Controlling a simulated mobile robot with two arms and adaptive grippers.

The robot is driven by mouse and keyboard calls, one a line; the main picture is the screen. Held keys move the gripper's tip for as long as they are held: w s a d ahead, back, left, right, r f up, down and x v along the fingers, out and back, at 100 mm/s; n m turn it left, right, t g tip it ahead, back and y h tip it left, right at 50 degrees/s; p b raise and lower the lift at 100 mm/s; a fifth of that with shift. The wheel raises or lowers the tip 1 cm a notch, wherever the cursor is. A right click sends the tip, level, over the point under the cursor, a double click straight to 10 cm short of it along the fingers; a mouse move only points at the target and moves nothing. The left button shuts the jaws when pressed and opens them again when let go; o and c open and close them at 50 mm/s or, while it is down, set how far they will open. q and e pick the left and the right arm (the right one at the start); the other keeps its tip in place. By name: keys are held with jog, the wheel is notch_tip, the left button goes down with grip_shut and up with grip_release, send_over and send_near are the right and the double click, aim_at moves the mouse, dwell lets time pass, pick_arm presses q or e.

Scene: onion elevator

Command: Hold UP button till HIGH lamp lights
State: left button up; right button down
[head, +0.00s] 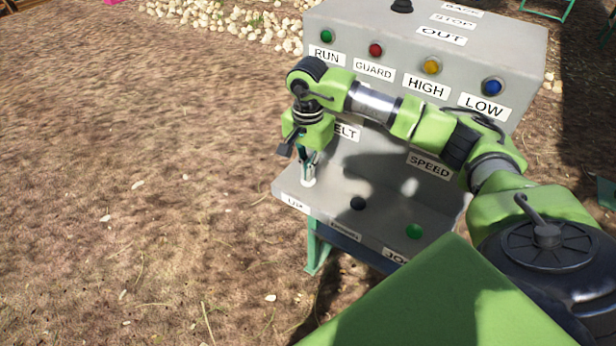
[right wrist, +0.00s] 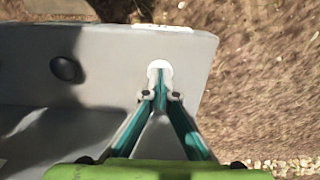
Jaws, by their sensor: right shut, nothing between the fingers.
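The grey control box has a lower ledge (head: 376,218) with buttons along it. A white button (head: 308,182) sits at the ledge's left end, above a partly readable label (head: 295,203) that looks like UP. My right gripper (head: 309,172) points down with its fingers shut and empty. In the right wrist view the shut fingertips (right wrist: 160,95) lie over the white button (right wrist: 158,66) and cover part of it; I cannot tell whether it is pressed. The amber HIGH lamp (head: 431,67) is on the upper panel; I cannot tell whether it is lit. My left gripper is out of view.
The ledge also has a dark button (head: 357,203) and a green button (head: 413,231). Green RUN (head: 326,37), red GUARD (head: 375,50) and blue LOW (head: 492,87) lamps are on the panel. My right arm crosses before it. Bare ground is open at left.

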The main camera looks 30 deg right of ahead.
dwell(0.5)
notch_tip(320, 180, up, 7)
jog(key=p, duration=0.4)
dwell(0.9)
